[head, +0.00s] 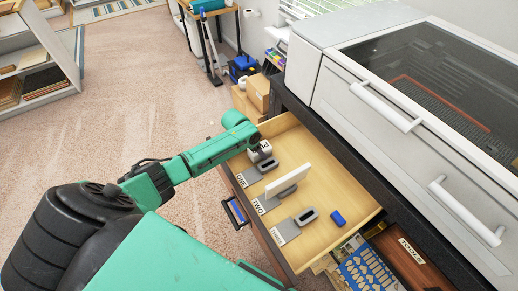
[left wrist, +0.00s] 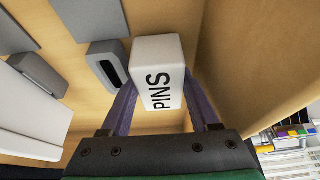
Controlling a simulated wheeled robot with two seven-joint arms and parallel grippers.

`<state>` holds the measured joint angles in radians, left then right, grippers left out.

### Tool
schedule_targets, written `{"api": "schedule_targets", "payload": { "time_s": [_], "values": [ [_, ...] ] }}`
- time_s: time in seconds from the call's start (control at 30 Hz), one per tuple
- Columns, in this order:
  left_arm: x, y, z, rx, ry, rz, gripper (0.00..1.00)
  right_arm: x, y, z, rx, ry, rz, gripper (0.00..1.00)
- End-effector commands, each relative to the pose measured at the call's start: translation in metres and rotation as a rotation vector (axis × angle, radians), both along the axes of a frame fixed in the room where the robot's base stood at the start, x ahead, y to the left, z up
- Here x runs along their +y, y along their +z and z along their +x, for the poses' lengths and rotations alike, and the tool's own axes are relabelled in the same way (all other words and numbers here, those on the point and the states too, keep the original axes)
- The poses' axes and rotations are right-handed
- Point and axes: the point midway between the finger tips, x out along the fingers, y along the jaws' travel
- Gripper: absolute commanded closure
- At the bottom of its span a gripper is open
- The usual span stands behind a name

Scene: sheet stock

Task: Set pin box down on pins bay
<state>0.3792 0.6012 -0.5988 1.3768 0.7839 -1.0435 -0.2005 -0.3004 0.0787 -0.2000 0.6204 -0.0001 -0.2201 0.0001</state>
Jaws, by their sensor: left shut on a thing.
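The pin box (left wrist: 160,70) is white with PINS in black on its face. It sits between the two fingers of my left gripper (left wrist: 160,98) in the left wrist view. In the head view the gripper (head: 262,150) is shut on it over the far left end of the open wooden drawer (head: 330,187). A grey slotted holder (head: 267,164) lies just below it, at the row end with a small white label (head: 241,181). That holder seems to show beside the box in the left wrist view (left wrist: 107,68). Box contact with the drawer floor is unclear. My right gripper is not in view.
An upright white panel stands in a grey holder (head: 286,184) mid-drawer. The counter (head: 345,165) borders the right side. The drawer's right part is mostly clear.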

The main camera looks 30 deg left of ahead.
Motion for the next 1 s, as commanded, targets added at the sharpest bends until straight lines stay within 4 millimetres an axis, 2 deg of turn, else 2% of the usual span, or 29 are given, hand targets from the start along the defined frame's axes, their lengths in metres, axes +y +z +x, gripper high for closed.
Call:
{"api": "schedule_targets", "payload": {
  "time_s": [0.77,0.8,0.87,1.0],
  "values": [
    [-0.0004,-0.0065,0.0004,-0.001,0.000,-0.001,1.00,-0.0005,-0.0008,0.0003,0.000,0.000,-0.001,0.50],
    [-0.0004,-0.0065,0.0004,-0.001,0.000,-0.001,0.27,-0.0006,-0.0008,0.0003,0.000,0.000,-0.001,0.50],
    [-0.0004,-0.0065,0.0004,-0.001,0.000,-0.001,0.04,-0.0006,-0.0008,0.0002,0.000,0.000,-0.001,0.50],
    [-0.0010,-0.0068,0.0001,0.000,-0.001,-0.002,0.03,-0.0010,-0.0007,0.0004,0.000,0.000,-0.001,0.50]
  ]
}}
